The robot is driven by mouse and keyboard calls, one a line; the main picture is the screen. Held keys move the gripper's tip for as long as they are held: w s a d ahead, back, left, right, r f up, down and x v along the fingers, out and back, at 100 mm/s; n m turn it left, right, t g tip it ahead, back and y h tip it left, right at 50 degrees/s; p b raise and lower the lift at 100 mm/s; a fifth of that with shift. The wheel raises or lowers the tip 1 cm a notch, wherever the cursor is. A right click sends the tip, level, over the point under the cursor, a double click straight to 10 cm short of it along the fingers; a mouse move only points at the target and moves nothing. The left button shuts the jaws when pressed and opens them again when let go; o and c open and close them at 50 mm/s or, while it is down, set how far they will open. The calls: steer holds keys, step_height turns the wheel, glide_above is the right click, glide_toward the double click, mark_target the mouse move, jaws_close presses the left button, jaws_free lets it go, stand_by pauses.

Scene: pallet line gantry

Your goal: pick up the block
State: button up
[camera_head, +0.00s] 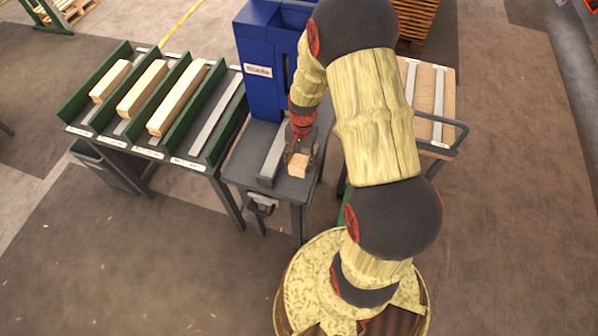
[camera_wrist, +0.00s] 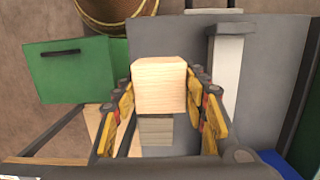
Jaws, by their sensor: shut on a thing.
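The block (camera_head: 298,165) is a short piece of pale wood. In the head view it is at the front of the grey stand (camera_head: 235,172), under my gripper (camera_head: 300,148). In the wrist view the block (camera_wrist: 159,84) is between the two yellow-padded fingers of my gripper (camera_wrist: 160,112), which are shut on it. A greyish wooden face (camera_wrist: 156,131) shows just below the block in that view. I cannot tell whether the block touches the stand top.
A blue machine (camera_head: 262,60) stands behind the stand. A grey bar (camera_head: 272,160) lies left of the block. A green-walled rack (camera_head: 180,158) with several longer timber pieces is on the left. A cart with boards (camera_head: 447,100) is on the right.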

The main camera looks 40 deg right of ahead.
steer(key=w+d+r+p, duration=0.1)
steer(key=w+d+r, duration=0.6)
steer(key=w, duration=0.3)
steer(key=shift+d+r, duration=0.15)
steer(key=shift+r, duration=0.3)
